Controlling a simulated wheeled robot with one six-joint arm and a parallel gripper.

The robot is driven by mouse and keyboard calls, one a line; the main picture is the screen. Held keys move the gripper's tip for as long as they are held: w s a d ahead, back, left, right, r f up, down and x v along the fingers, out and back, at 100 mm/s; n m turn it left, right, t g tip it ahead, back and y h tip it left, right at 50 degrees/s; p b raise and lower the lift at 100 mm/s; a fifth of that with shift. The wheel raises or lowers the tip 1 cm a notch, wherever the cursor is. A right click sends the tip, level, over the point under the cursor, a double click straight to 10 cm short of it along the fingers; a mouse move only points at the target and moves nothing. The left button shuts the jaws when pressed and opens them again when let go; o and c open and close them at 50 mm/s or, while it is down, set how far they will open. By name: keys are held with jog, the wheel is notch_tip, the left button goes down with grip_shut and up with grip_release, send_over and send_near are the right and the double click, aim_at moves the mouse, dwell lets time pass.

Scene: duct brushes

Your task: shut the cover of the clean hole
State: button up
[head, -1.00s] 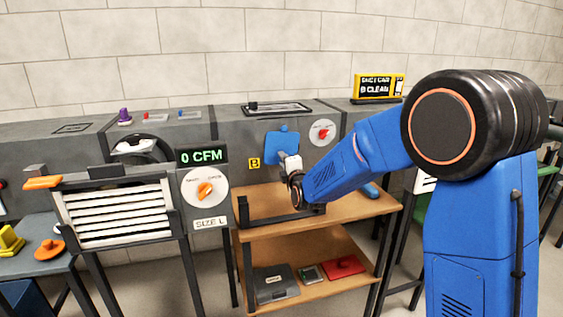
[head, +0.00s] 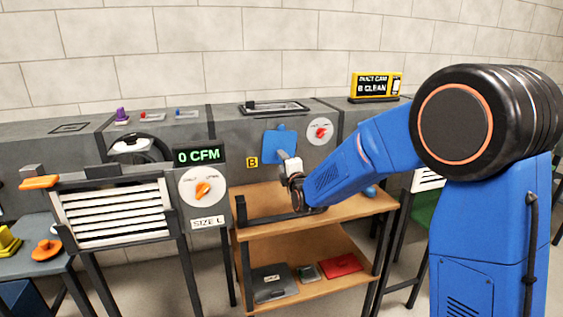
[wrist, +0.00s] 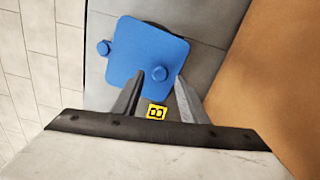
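The blue cover (head: 279,146) is a square plate on the grey duct front, right of the yellow B label (head: 252,162). In the wrist view the cover (wrist: 140,50) has one knob (wrist: 104,47) near its left edge and another knob (wrist: 159,73) near its lower right. A dark curved edge (wrist: 155,24) shows past its upper edge; the rest behind is hidden. My gripper (wrist: 160,76) is open, its fingertips on either side of the lower right knob in the picture, with gaps visible. Contact cannot be told. In the head view my gripper (head: 287,158) is at the cover's lower right.
The yellow display (head: 376,86) reads "DUCT CAM B CLEAN". A wooden shelf (head: 345,207) with a black rail (head: 275,219) lies below. A louvred grille (head: 112,213) and a "0 CFM" readout (head: 200,155) are left.

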jog(key=v, duration=1.5)
jog(key=shift+s, duration=0.1)
jog(key=shift+c, duration=0.4)
